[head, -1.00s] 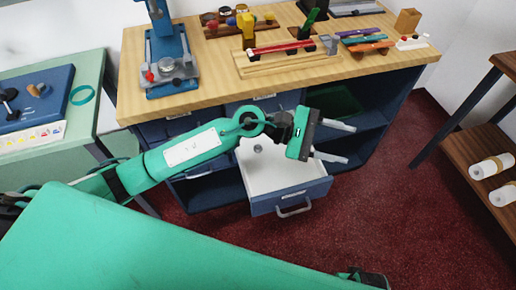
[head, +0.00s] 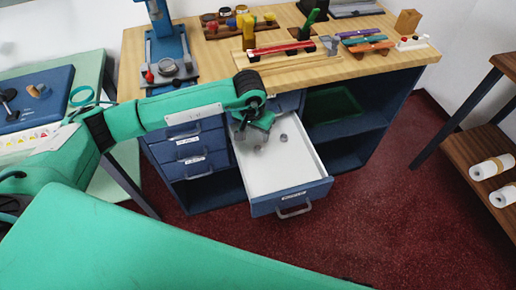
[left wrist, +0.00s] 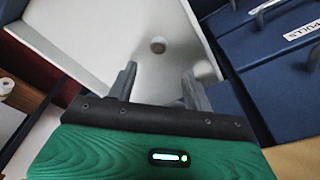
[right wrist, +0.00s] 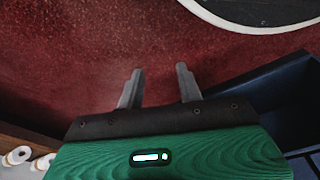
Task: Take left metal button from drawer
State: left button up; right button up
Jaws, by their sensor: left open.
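The drawer (head: 293,198) is pulled out, with a white inside and a blue front. A small round grey metal button (head: 283,137) lies on its floor, right of my left gripper (head: 250,141). The left gripper points down into the back left part of the drawer. Its fingers are apart, with nothing seen between them. In the left wrist view, one button (left wrist: 158,45) lies on the white floor beyond the fingertips (left wrist: 157,75); I cannot tell which button. The left button's place in the head view is hidden or blurred by the gripper. My right gripper (right wrist: 158,80) is open and empty above red carpet.
Shut blue drawers (head: 190,152) stand left of the open one, and an open shelf with a green tray (head: 332,104) stands to its right. The wooden counter top (head: 290,78) overhangs the drawer's back. The carpet in front is clear.

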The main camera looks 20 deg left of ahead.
aim_at(258, 148)
pick_arm(q)
jog(key=f, duration=0.3)
jog(key=shift+w+d+f, duration=0.1)
jog(key=shift+w+f, duration=0.1)
jog(key=f, duration=0.2)
jog(key=f+p, duration=0.1)
jog(key=f, duration=0.1)
jog(key=shift+w+d+f, duration=0.1)
jog(key=shift+w+f, duration=0.1)
jog(key=shift+f, duration=0.2)
jog(key=c, duration=1.1)
pick_arm(e)
jog(key=f, duration=0.1)
jog(key=s+f, duration=0.1)
jog(key=shift+d+f, duration=0.3)
